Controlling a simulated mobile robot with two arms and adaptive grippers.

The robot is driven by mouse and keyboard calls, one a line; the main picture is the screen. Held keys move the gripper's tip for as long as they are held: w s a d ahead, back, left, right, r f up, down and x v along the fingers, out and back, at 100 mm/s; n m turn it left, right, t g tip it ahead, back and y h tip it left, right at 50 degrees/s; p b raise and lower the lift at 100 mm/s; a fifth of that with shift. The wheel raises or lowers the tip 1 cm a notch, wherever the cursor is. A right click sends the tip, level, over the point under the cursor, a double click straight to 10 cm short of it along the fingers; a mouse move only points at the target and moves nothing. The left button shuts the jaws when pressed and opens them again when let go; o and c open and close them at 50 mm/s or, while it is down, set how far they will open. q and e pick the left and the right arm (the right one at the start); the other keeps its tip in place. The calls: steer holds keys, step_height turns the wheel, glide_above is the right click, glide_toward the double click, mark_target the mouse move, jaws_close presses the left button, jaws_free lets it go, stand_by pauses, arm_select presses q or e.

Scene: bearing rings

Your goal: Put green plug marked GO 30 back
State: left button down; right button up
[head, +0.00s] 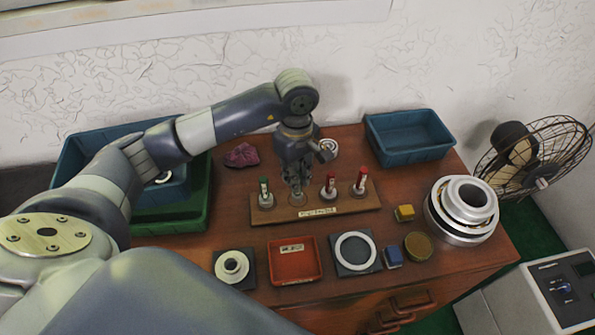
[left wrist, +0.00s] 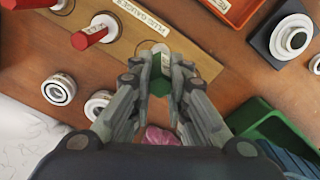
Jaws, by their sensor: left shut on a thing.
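My left gripper (head: 297,184) is shut, pointing down over the wooden plug rack (head: 318,211), between a green plug (head: 264,193) and a red plug (head: 329,186). In the left wrist view, a green plug (left wrist: 159,82) with a pale end shows between the fingertips of the gripper (left wrist: 160,68). Its lower end is at the rack; I cannot tell whether it is fully seated. Its marking is not readable. The fingers hide most of it in the head view. My right gripper is not in view.
A second red plug (head: 360,181) stands at the rack's right end. A red tray (head: 294,280), a ring on a dark block (head: 355,269) and stacked metal rings (head: 464,228) lie around it. A blue bin (head: 408,152) is at the back right, a green crate (head: 173,226) at the left.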

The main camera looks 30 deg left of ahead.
mark_target(298, 198)
arm_select(q)
steer(key=w+f+p, duration=0.1)
steer(key=f, duration=0.1)
steer(key=w+a+f+p, duration=0.1)
steer(key=shift+w+f, duration=0.2)
steer(key=shift+f, duration=0.25)
steer(key=c, duration=2)
jaws_free()
steer(key=shift+f, duration=0.1)
steer(key=o, duration=0.4)
steer(key=shift+o, duration=0.2)
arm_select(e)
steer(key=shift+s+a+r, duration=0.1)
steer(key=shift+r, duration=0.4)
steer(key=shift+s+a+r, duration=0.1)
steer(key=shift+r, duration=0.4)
